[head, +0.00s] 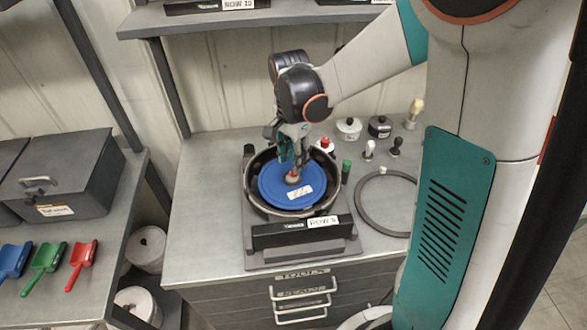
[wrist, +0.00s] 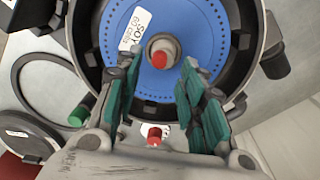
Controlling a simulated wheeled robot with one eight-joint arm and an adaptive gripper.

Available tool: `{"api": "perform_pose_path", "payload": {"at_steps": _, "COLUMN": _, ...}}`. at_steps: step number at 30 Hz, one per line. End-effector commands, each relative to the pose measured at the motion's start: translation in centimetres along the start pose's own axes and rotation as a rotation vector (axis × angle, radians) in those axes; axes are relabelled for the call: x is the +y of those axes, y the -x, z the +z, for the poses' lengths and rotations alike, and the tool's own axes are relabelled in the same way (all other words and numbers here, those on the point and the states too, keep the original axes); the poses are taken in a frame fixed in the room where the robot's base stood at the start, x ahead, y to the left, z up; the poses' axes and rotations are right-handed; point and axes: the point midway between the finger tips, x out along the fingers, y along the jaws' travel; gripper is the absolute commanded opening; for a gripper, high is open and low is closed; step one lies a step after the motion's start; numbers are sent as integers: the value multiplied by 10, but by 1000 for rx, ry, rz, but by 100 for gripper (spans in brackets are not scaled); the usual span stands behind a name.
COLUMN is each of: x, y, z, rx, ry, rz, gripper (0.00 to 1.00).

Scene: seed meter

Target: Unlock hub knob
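The hub knob (wrist: 161,52) has a red top on a pale collar and stands at the centre of a blue seed disc (wrist: 198,55). In the head view the blue disc (head: 272,187) lies inside a black round housing (head: 253,203), and my gripper hides part of the knob (head: 292,178). My gripper (head: 293,165) points down over the disc centre. In the wrist view my gripper (wrist: 160,75) is open, with its teal-padded fingers apart on either side of the knob's near side. I cannot tell whether either fingertip touches it.
A green-capped knob (wrist: 78,115) and another red-capped knob (wrist: 155,136) sit at the housing's edge. A dark ring (head: 364,207) and small handled tools (head: 370,149) lie on the bench to the right. Coloured scoops (head: 46,258) and a grey box (head: 65,180) are on the left bench.

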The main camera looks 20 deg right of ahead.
Motion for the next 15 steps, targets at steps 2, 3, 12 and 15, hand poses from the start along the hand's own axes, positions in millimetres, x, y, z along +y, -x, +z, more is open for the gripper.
{"api": "perform_pose_path", "payload": {"at_steps": 2, "x": 0, "y": -15, "z": 0, "rx": 0, "ry": 0, "rz": 0, "gripper": 37}}
{"api": "perform_pose_path", "payload": {"at_steps": 3, "x": 0, "y": -20, "z": 0, "rx": 0, "ry": 0, "rz": 0, "gripper": 37}}
{"api": "perform_pose_path", "payload": {"at_steps": 12, "x": 0, "y": -38, "z": 0, "rx": 0, "ry": 0, "rz": 0, "gripper": 37}}
{"api": "perform_pose_path", "payload": {"at_steps": 15, "x": 0, "y": -38, "z": 0, "rx": 0, "ry": 0, "rz": 0, "gripper": 37}}
